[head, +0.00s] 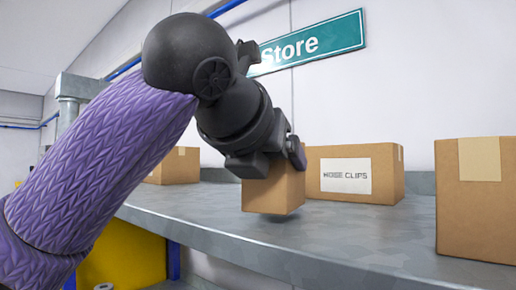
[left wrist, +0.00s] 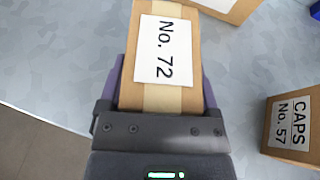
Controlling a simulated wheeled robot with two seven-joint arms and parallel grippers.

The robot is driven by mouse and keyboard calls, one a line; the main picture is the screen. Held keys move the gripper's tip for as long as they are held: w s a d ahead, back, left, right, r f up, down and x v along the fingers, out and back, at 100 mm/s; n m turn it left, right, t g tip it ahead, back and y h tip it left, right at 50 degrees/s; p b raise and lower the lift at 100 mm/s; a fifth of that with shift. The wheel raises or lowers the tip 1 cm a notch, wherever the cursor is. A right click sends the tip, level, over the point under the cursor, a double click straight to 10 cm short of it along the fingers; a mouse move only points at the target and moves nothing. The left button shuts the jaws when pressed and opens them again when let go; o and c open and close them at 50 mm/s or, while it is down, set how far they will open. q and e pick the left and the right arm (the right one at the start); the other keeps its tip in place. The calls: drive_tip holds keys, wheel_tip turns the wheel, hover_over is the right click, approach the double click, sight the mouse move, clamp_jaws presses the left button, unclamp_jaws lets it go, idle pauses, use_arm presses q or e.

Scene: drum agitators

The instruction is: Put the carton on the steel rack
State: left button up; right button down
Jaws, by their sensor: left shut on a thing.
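A small brown carton (head: 274,191) is held by my left gripper (head: 270,165) in the head view. In the left wrist view the carton (left wrist: 188,50) has a white label reading "No. 72", and the gripper's fingers (left wrist: 160,90) press on both its sides. The carton is just above or touching the grey steel rack shelf (head: 330,235); a dark shadow lies under it, and I cannot tell whether it touches. The shelf also shows in the left wrist view (left wrist: 50,65). My right gripper is not in view.
A carton labelled "CLIPS" (head: 388,170) stands just behind and right. A larger carton (head: 478,205) stands at the right; another (head: 178,167) stands at the left. In the wrist view, a "CAPS No. 57" carton (left wrist: 272,135) is to the right. The shelf's front strip is clear.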

use_arm(q)
drive_tip(key=shift+a+f, duration=0.1)
drive_tip(key=shift+f, duration=0.35)
drive_tip(key=o, duration=1.2)
drive_tip(key=shift+s, duration=0.1)
